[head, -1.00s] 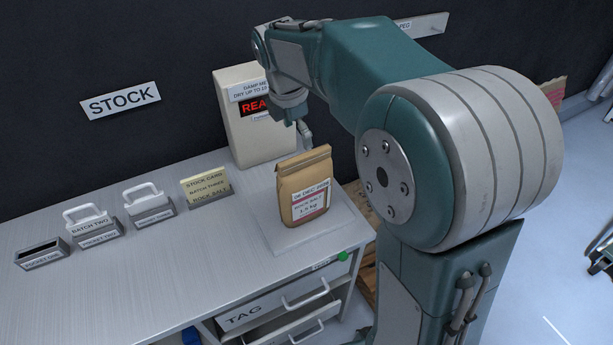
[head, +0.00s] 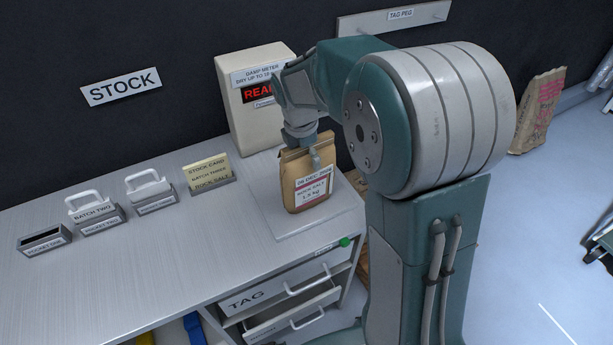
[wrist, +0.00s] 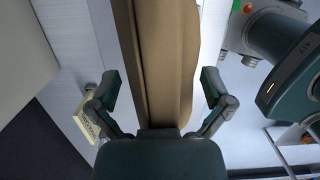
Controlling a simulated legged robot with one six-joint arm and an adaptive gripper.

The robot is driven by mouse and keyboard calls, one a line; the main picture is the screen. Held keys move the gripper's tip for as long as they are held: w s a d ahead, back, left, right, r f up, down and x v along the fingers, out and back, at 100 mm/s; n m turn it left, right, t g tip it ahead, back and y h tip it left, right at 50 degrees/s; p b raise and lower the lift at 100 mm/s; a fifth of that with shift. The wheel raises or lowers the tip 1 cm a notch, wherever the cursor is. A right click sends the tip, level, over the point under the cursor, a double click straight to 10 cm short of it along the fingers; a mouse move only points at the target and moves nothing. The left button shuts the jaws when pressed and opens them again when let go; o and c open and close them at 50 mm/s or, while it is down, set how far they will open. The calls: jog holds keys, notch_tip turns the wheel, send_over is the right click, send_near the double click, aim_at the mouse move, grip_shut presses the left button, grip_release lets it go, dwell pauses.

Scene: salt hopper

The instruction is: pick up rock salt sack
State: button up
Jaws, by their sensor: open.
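The rock salt sack (head: 308,190) is a brown paper bag with a white and red label. It stands upright on a pale square plate (head: 345,205) at the right end of the bench. My gripper (head: 312,155) is at the top of the sack, pointing down. In the wrist view, the open fingers of my gripper (wrist: 160,92) are on either side of the sack (wrist: 160,50), with gaps between the fingers and the paper. In the head view the far finger is hidden.
A meter box (head: 240,115) stands behind the sack. A stock card (head: 208,172) and white-handled blocks (head: 92,207) are to the left on the bench (head: 130,270). Drawers (head: 290,300) are partly open below. Another large sack (head: 538,110) stands on the floor at right.

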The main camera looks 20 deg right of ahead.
jog(key=shift+d, duration=0.2)
jog(key=c, duration=1.3)
jog(key=shift+o, duration=0.2)
jog(key=shift+r, duration=0.1)
